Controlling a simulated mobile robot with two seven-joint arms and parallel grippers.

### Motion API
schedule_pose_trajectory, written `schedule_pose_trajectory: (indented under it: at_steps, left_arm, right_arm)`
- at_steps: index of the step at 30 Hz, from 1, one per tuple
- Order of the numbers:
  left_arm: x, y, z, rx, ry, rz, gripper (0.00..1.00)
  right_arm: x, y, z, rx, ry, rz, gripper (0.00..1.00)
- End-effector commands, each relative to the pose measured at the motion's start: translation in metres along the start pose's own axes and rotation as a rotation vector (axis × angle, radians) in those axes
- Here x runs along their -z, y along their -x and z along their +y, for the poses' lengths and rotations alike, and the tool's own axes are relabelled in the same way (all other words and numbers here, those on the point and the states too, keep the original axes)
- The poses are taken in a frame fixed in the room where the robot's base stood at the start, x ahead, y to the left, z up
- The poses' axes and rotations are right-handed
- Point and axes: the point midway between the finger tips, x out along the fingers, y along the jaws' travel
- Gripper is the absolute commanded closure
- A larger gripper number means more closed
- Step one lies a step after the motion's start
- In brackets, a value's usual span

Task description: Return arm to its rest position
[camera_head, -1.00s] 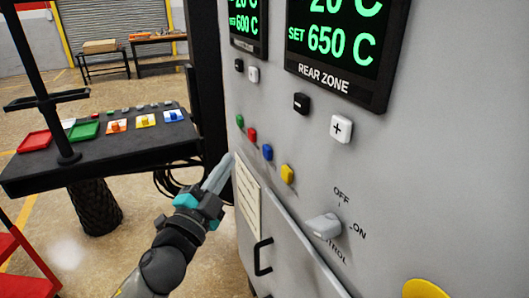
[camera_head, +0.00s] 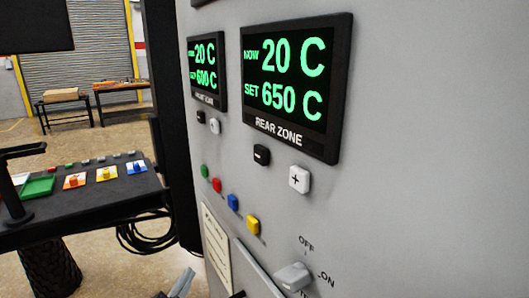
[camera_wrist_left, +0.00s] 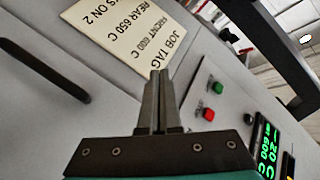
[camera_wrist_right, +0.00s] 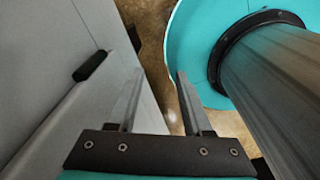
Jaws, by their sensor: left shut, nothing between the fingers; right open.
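My left gripper (camera_head: 182,284) shows only by its fingertips at the bottom edge of the head view, in front of the furnace panel. In the left wrist view its fingers (camera_wrist_left: 158,80) are together with nothing between them, before the job tag (camera_wrist_left: 130,30) and the panel. The rest of the left arm is mostly out of the head view. My right gripper (camera_wrist_right: 156,85) shows only in the right wrist view. Its fingers are apart and empty, with a grey cabinet face to the left and my own body parts to the right.
The furnace panel (camera_head: 400,150) carries the rear zone display (camera_head: 295,85), coloured buttons, a plus button (camera_head: 299,179) and a control knob (camera_head: 294,276). A black handle (camera_wrist_right: 90,66) lies left of my right gripper. A dark console (camera_head: 100,200) stands at left.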

Motion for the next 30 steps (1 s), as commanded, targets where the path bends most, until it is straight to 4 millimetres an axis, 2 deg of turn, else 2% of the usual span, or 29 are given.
schedule_pose_trajectory:
  at_steps: [1, 3, 8, 11, 15, 17, 19, 24, 27, 30]
  left_arm:
    - [-0.032, 0.003, 0.027, -0.049, 0.039, -0.072, 1.00]
    - [-0.069, 0.011, 0.061, -0.109, 0.089, -0.161, 1.00]
    - [-0.147, 0.049, 0.139, -0.236, 0.203, -0.366, 1.00]
    - [-0.189, 0.084, 0.188, -0.309, 0.274, -0.496, 1.00]
    - [-0.237, 0.148, 0.252, -0.406, 0.369, -0.679, 1.00]
    - [-0.254, 0.179, 0.278, -0.444, 0.406, -0.758, 1.00]
    - [-0.269, 0.219, 0.307, -0.487, 0.450, -0.851, 1.00]
    - [-0.291, 0.313, 0.361, -0.570, 0.540, -1.055, 1.00]
    - [-0.295, 0.354, 0.380, -0.601, 0.574, -1.142, 1.00]
    - [-0.295, 0.381, 0.391, -0.620, 0.595, -1.195, 1.00]
  right_arm:
    - [0.000, 0.000, 0.000, 0.000, 0.000, 0.000, 0.50]
    - [0.000, 0.000, 0.000, 0.000, 0.000, 0.000, 0.50]
    - [0.000, -0.001, 0.000, 0.000, 0.000, 0.000, 0.50]
    - [0.000, -0.001, 0.000, 0.000, 0.000, 0.000, 0.50]
    - [0.000, -0.001, 0.000, 0.000, 0.000, 0.000, 0.50]
    - [0.000, -0.001, 0.000, 0.000, 0.000, 0.000, 0.50]
    - [0.000, -0.001, 0.000, 0.000, 0.000, 0.000, 0.50]
    - [0.000, -0.001, 0.000, 0.000, 0.000, 0.000, 0.50]
    - [0.000, -0.001, 0.000, 0.000, 0.000, 0.000, 0.50]
    - [0.000, -0.001, 0.000, 0.000, 0.000, 0.000, 0.50]
